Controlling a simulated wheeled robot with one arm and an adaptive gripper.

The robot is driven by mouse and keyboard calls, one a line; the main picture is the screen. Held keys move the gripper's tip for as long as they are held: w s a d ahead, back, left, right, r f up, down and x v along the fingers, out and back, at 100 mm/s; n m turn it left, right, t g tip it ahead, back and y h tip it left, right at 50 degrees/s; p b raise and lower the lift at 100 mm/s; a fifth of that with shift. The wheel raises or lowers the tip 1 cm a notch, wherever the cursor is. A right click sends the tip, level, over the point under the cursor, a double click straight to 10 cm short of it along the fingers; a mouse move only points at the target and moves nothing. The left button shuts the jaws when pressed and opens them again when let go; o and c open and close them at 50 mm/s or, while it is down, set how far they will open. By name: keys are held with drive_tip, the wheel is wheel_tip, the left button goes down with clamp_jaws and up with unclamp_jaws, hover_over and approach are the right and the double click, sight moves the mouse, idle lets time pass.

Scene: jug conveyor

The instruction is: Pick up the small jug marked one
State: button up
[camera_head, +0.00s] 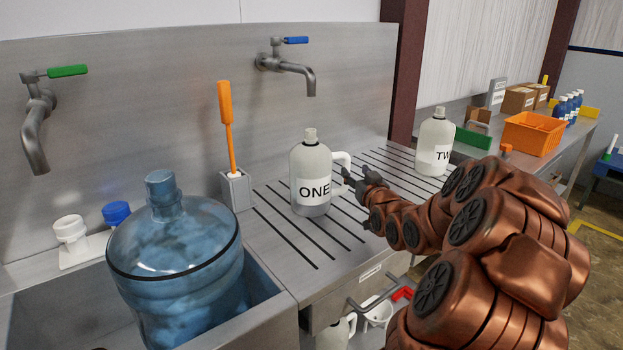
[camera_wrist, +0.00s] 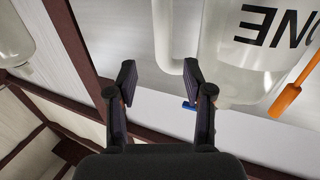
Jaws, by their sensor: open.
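The small jug marked ONE (camera_head: 311,165) stands upright on the slotted steel drainboard. It is off-white and translucent, with a capped neck and a handle (camera_head: 343,160) on its right side. My gripper (camera_head: 356,176) is just right of the handle, its jaws open and pointing at it. In the wrist view the jug (camera_wrist: 232,62) appears upside down at upper right, and its handle (camera_wrist: 162,35) hangs ahead of my open fingers (camera_wrist: 161,78). The handle does not appear gripped; whether a finger touches it I cannot tell.
A similar jug marked TWO (camera_head: 436,143) stands behind my arm. An orange-handled brush in a holder (camera_head: 236,190) is left of jug ONE. A large blue bottle (camera_head: 175,265) sits in the sink. A tap (camera_head: 290,67) overhangs behind. An orange crate (camera_head: 534,134) is farther right.

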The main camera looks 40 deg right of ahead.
sight(348, 164)
drive_tip(key=x, duration=0.2)
drive_tip(key=p+x, duration=0.1)
drive_tip(key=x, duration=0.2)
drive_tip(key=shift+w+a+r+p, duration=0.15)
drive_tip(key=shift+w+r+p, duration=0.05)
drive_tip(key=shift+w+p, duration=0.2)
drive_tip(key=shift+w+d+f, duration=0.1)
drive_tip(key=shift+w+d, duration=0.1)
drive_tip(key=shift+w, duration=0.2)
clamp_jaws()
